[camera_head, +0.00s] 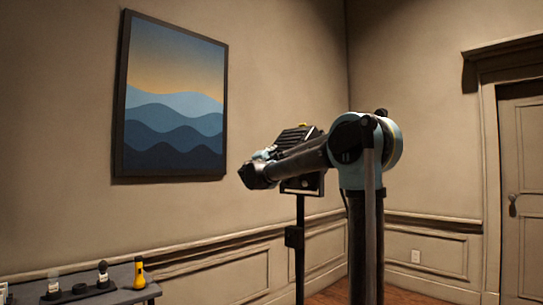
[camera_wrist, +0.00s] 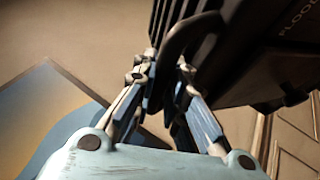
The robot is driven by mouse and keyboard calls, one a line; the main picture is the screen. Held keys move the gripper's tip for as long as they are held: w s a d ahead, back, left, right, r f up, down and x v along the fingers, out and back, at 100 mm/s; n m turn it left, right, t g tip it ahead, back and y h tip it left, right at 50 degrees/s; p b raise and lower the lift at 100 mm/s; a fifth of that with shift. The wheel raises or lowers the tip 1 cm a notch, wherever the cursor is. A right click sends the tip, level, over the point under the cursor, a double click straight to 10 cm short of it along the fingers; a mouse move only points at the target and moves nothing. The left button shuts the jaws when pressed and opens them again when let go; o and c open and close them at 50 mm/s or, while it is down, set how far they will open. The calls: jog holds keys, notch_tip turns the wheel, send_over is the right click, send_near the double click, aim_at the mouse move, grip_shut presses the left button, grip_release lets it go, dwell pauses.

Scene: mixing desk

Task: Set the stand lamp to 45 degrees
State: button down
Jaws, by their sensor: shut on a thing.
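The stand lamp is a black floodlight (camera_head: 303,184) with a ribbed housing, on a thin dark upright pole (camera_head: 300,235). My arm crosses in front of it and hides part of the head, so I cannot read its exact angle. In the wrist view, the ribbed lamp housing (camera_wrist: 262,62) fills the upper right, with part of the word "FLOOD" on it. A dark curved handle (camera_wrist: 190,32) runs down from it between my fingers. My gripper (camera_wrist: 163,75) is shut on this handle. In the head view, my gripper (camera_head: 268,153) is at the lamp's left side, small and partly hidden.
A framed picture of blue waves (camera_head: 172,105) hangs on the wall behind. A grey desk (camera_head: 130,278) at lower left bears a yellow bottle (camera_head: 139,273) and small dark items. A door (camera_head: 525,190) is at far right. Wooden floor shows near the wall.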

jog(key=c, duration=1.6)
grip_release()
jog(key=shift+w+d+f, duration=0.1)
jog(key=shift+f, duration=0.25)
jog(key=shift+r, duration=0.1)
jog(key=shift+s, duration=0.2)
jog(key=v, duration=1.1)
jog(key=shift+s+a, duration=0.25)
